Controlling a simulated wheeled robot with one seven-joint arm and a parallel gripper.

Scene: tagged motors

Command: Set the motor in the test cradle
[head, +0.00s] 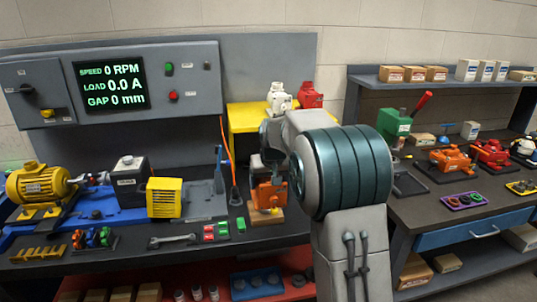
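A yellow finned motor (40,184) sits at the left end of a blue test bed (95,216), with a shaft toward a dark box (128,182). An orange motor-like unit (268,194) is on or just above a wooden block (266,216), right of the bed. My gripper (268,162) appears at this orange unit, pointing down; my arm hides part of both. I cannot tell whether its fingers are shut or touch the unit. A white motor (279,98) and a red motor (310,95) stand on a yellow stand (245,117) behind. Which part is the cradle is unclear.
A control panel (110,82) reads 0 RPM, 0.0 A and 0 mm. A yellow guard box (164,198), a wrench (172,240) and red and green blocks (223,230) are on the left bench. The right bench (420,208) holds orange and red motors and a green press (394,125).

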